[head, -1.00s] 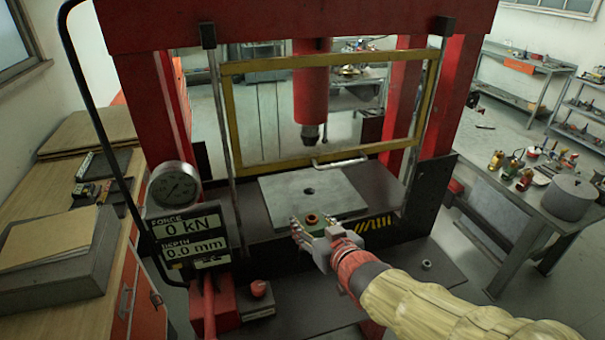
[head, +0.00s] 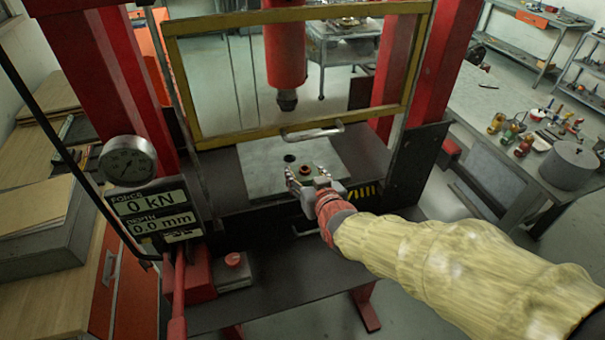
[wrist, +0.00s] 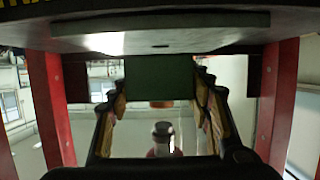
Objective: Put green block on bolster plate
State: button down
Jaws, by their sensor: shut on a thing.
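The green block (wrist: 160,76) sits between the two fingers of my gripper (head: 305,172). My gripper is shut on it. In the head view the block is mostly hidden by the fingers, and a small copper-coloured ring shows on its top. The bolster plate (head: 262,178) is a grey slab with a dark hole, on the press bed. The block appears over the front right part of the plate, to the right of and nearer than the hole. I cannot tell whether it touches the plate. The plate's edge (wrist: 160,38) crosses the top of the wrist view.
The red press ram (head: 285,60) hangs above the plate. A yellow-framed guard (head: 240,139) with a handle (head: 313,132) stands across the press opening. A gauge and force display (head: 150,208) are on the left. A bench (head: 500,190) with a pot is on the right.

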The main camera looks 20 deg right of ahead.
jog(key=shift+w+r+x, duration=0.15)
jog(key=shift+r+x, duration=0.25)
jog(key=shift+x, duration=2.15)
jog(key=shift+w+r+x, duration=0.15)
jog(key=shift+r+x, duration=0.2)
jog(key=shift+x, duration=2.25)
jog(key=shift+w+r+x, duration=0.1)
jog(key=shift+r+x, duration=0.3)
jog(key=shift+x, duration=2.15)
jog(key=shift+a+f+b, duration=0.1)
jog(key=shift+f+b, duration=0.05)
jog(key=shift+b, duration=0.2)
jog(key=c, duration=0.9)
grip_release()
jog(key=shift+s+f, duration=0.1)
jog(key=shift+f, duration=0.1)
jog(key=shift+o, duration=0.3)
